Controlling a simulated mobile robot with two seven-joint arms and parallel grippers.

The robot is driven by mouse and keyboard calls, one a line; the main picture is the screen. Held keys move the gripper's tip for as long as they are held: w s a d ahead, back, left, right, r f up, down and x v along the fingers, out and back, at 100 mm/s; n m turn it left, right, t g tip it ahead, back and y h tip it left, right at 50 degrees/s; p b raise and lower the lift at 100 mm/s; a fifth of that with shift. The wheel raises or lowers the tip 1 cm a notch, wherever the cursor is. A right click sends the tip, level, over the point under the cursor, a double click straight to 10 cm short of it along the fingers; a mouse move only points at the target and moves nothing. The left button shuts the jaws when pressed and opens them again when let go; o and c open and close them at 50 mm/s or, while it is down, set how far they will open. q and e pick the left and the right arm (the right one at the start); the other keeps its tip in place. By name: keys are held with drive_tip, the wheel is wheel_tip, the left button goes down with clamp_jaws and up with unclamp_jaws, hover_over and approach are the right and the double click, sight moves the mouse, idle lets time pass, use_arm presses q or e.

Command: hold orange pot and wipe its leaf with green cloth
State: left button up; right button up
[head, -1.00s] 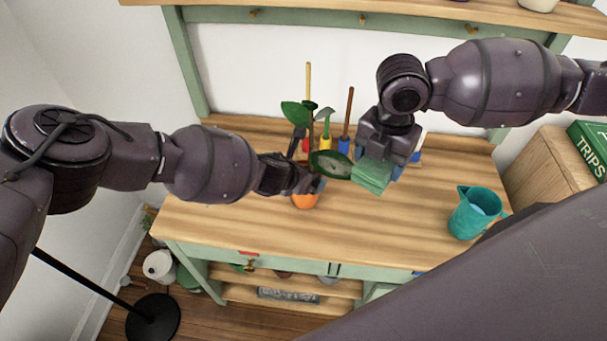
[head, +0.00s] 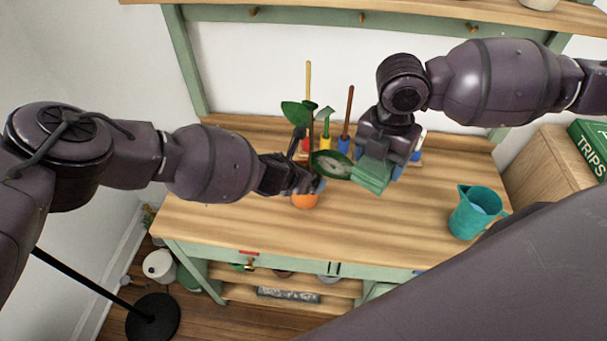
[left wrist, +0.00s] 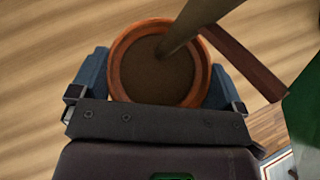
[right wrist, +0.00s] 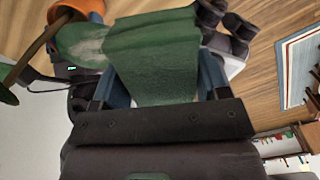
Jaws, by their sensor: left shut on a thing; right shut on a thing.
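The orange pot (head: 305,201) stands on the wooden bench, filled with brown soil in the left wrist view (left wrist: 116,66). My left gripper (head: 312,186) is shut on it, with a blue finger on each side of the rim. A stem rises from the soil to dark green leaves. The low broad leaf (head: 328,164) has a pale, whitish patch, also seen in the right wrist view (right wrist: 80,50). My right gripper (head: 383,163) is shut on the folded green cloth (head: 371,177). The cloth's edge meets or overlaps the leaf's right end; exact contact is unclear.
Tools with colored handles stand in a rack (head: 344,146) behind the plant. A teal pitcher (head: 473,213) stands at the bench's right. The bench's front middle (head: 370,235) is clear.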

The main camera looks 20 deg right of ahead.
use_arm(q)
drive_tip(key=o, duration=1.4)
drive_tip(key=shift+s+a+r+p, duration=0.25)
drive_tip(key=shift+a+r+p, duration=0.25)
drive_tip(key=shift+p, duration=0.2)
use_arm(e)
drive_tip(key=shift+r, duration=0.95)
use_arm(q)
drive_tip(key=shift+w+d+f+b, duration=0.2)
drive_tip(key=shift+d+f+b, duration=0.25)
drive_tip(key=shift+b, duration=0.1)
use_arm(e)
drive_tip(key=shift+f, duration=0.7)
use_arm(q)
drive_tip(key=c, duration=0.4)
